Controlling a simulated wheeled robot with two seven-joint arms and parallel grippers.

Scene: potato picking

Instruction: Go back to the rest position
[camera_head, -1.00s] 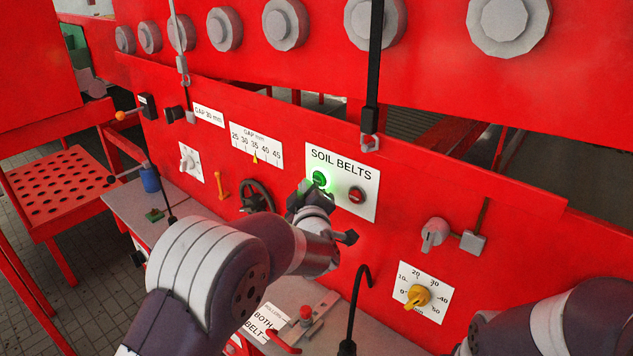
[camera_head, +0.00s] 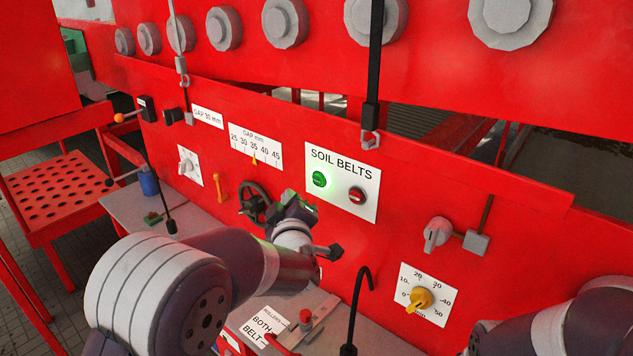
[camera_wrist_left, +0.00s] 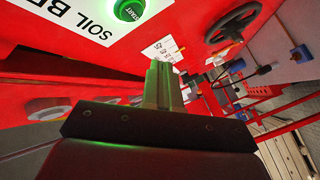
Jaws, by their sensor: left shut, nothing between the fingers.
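My left gripper (camera_head: 297,200) is just below and left of the SOIL BELTS panel (camera_head: 345,160), apart from its buttons. In the left wrist view its fingers (camera_wrist_left: 163,85) are closed together with nothing between them and are lit green. The green button (camera_head: 319,179) glows on the panel; it also shows in the left wrist view (camera_wrist_left: 130,9). The red button (camera_head: 357,195) is to its right. My right arm shows at the lower right of the head view; its gripper is not in view.
A black handwheel (camera_head: 252,203) is close left of my left gripper. A yellow knob (camera_head: 420,299) and a grey rotary switch (camera_head: 437,233) are on the red wall to the right. A black hooked rod (camera_head: 359,305) rises from the grey ledge below. Black straps hang from above.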

